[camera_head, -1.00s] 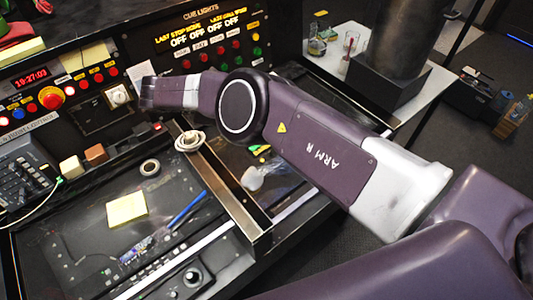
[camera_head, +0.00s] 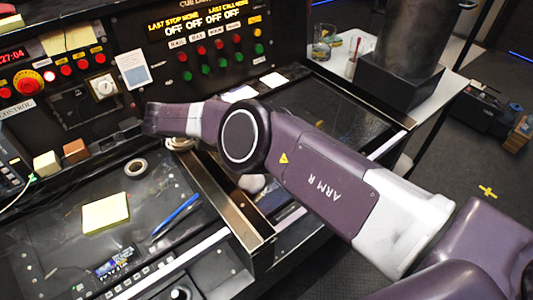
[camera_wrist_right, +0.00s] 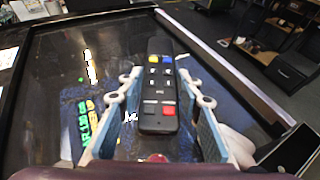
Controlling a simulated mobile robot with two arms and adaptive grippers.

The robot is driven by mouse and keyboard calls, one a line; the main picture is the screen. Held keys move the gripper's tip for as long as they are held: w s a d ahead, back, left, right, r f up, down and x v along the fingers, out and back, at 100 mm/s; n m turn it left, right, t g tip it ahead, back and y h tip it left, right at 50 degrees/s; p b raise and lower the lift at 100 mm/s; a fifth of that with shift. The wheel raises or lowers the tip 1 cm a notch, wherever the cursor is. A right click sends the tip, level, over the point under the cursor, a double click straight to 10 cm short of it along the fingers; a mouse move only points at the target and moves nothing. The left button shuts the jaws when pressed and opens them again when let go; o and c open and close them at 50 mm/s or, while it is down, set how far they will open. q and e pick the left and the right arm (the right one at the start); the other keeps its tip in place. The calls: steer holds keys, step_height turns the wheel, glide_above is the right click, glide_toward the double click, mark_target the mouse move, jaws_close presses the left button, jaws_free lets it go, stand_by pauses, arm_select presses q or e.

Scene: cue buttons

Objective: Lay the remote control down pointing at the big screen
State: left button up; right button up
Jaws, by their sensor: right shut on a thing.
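In the head view my right arm reaches left across the desk and the remote does not show. A lit panel with OFF readouts (camera_head: 207,26) stands at the back; I cannot tell which surface is the big screen. My left gripper is not in view.
The left desk holds a yellow note pad (camera_head: 106,213), a blue pen (camera_head: 176,215), a tape roll (camera_head: 136,168) and two small blocks. A dark glossy panel (camera_head: 335,118) lies clear behind my arm. A dark column (camera_head: 398,55) stands to the right.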

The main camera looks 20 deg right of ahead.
step_height(320, 180, down, 4)
steer(key=shift+r+b, duration=0.1)
steer(key=shift+b, duration=0.95)
steer(key=o, duration=1.2)
steer(key=shift+o, duration=0.2)
